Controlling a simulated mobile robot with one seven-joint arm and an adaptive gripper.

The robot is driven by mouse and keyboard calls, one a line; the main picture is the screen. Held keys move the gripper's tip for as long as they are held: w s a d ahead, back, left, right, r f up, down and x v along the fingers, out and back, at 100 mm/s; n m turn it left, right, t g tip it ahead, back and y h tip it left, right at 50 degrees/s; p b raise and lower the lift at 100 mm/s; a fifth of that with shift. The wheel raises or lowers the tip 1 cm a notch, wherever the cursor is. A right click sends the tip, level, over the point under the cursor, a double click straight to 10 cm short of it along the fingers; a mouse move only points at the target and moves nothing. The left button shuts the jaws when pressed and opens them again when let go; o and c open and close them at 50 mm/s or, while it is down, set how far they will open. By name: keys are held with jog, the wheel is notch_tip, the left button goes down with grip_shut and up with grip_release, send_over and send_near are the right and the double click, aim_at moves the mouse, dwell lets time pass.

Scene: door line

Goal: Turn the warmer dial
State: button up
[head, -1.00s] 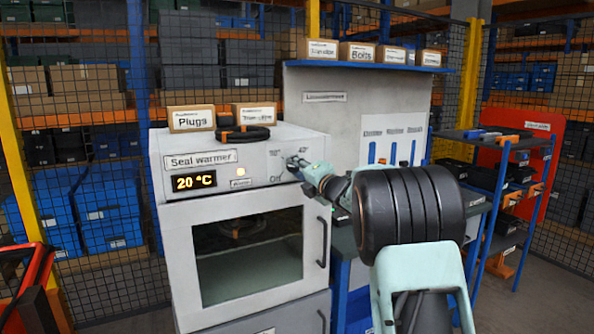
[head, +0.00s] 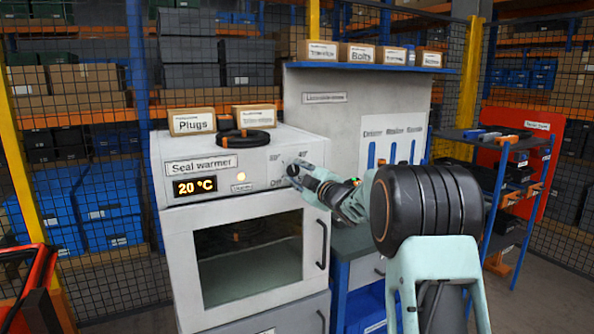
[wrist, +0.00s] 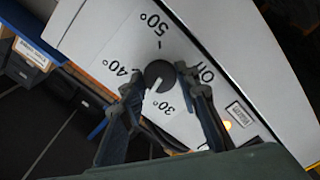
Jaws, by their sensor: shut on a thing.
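The seal warmer (head: 235,199) is a white cabinet with a glass door, and its display (head: 194,186) reads 20 °C. Its dark round dial (wrist: 158,75) sits on the front panel among the marks OFF, 30°, 40° and 50°. A pale stripe on the dial lies on the side toward 30° in the wrist view; its exact setting is hard to read. My gripper (wrist: 161,84) is shut on the dial, one finger on each side. In the head view, my gripper (head: 300,172) reaches the panel's right end and mostly hides the dial.
Boxes, one labelled Plugs (head: 192,121), and a black coil (head: 243,137) lie on top of the warmer. A workbench (head: 357,240) stands close on the right, with a blue shelf trolley (head: 500,190) beyond. An orange-red frame (head: 35,280) is at lower left.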

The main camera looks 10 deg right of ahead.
jog(key=m+p, duration=0.1)
jog(key=m, duration=0.2)
jog(key=shift+r+m+p, duration=0.1)
jog(key=shift+m+p, duration=0.2)
jog(key=shift+m, duration=0.1)
jog(key=m+p, duration=0.2)
jog(key=m, duration=0.2)
jog(key=m+p, duration=0.3)
jog(key=m, duration=0.4)
jog(key=shift+m, duration=0.4)
jog(key=m+p, duration=0.2)
jog(key=m, duration=0.1)
jog(key=shift+m, duration=0.3)
jog(key=m+p, duration=0.1)
jog(key=m, duration=0.2)
jog(key=shift+m, duration=0.3)
jog(key=m+p, duration=0.1)
jog(key=m, duration=0.3)
jog(key=shift+m, duration=1.4)
